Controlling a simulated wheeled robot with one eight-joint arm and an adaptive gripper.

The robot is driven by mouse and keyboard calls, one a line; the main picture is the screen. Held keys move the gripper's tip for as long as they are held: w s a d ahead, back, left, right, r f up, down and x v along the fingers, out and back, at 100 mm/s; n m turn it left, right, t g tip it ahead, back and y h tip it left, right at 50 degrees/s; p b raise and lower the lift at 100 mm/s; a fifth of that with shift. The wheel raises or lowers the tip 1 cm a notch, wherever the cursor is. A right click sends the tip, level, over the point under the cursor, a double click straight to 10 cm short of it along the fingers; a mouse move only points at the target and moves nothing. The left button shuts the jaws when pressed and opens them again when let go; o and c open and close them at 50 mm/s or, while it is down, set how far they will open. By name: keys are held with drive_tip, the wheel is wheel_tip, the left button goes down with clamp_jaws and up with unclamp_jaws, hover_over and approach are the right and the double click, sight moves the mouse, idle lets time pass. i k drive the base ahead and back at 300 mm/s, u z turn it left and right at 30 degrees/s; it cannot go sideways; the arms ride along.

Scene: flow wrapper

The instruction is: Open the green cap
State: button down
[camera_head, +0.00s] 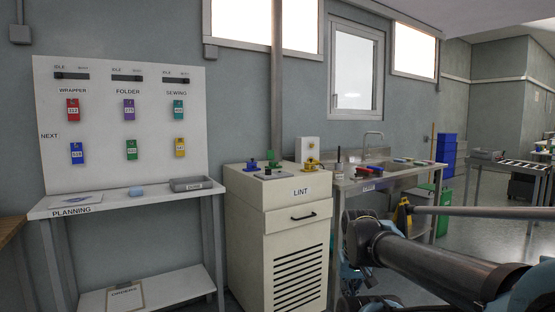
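Several small coloured fittings stand on top of the cream LINT cabinet (296,222). A blue fitting (251,165) is at its left and a yellow fitting (312,164) at its right. A small dark, possibly green, piece (268,171) sits between them on a dark plate. My arm reaches in from the right edge, in front of the sink bench and apart from the cabinet top. Its far end bends down among dark parts at the bottom edge, where my gripper's fingers cannot be made out.
A planning table (135,201) with a grey tray (191,184) stands left, below a board (122,125) with several coloured tags. A steel sink bench (372,184) with small items stands right of the cabinet. Blue crates (446,155) are farther back. Open floor shows at the right.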

sight(269, 154)
drive_tip(key=u, duration=0.05)
drive_tip(key=k, duration=0.15)
drive_tip(key=u, duration=0.95)
drive_tip(key=i, duration=1)
drive_tip(key=z, duration=0.05)
